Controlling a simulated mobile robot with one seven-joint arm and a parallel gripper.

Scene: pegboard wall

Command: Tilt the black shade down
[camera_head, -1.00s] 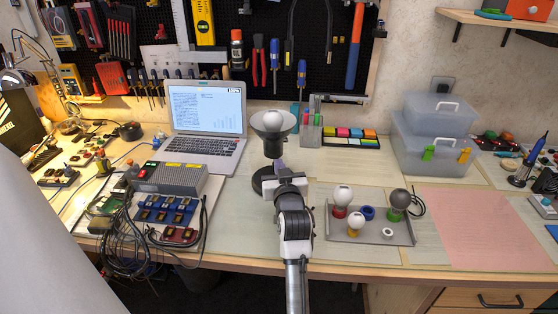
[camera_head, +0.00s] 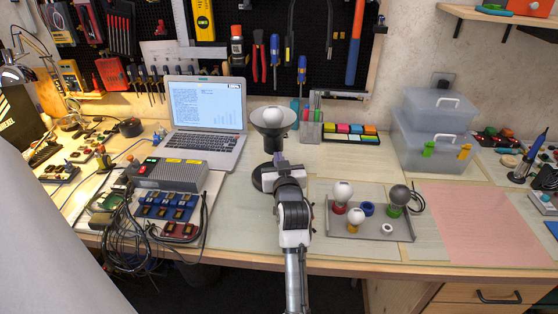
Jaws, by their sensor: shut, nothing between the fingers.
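The black shade (camera_head: 274,134) belongs to a small desk lamp on the bench, just right of the laptop. It faces upward, with a white bulb (camera_head: 273,115) showing in its open mouth. The round black lamp base (camera_head: 259,180) shows partly at the left of my gripper. My gripper (camera_head: 279,159) is shut and empty, with its tip at the lower part of the shade. The picture does not show clearly whether they touch. My gripper and wrist hide the lamp's neck and part of its base.
An open laptop (camera_head: 207,113) stands at left, behind a grey power box (camera_head: 170,175). A grey tray (camera_head: 345,230) with several bulbs lies to the right. A pen holder (camera_head: 311,128) and a colored note set (camera_head: 350,134) stand behind. The pink mat (camera_head: 480,222) is bare.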

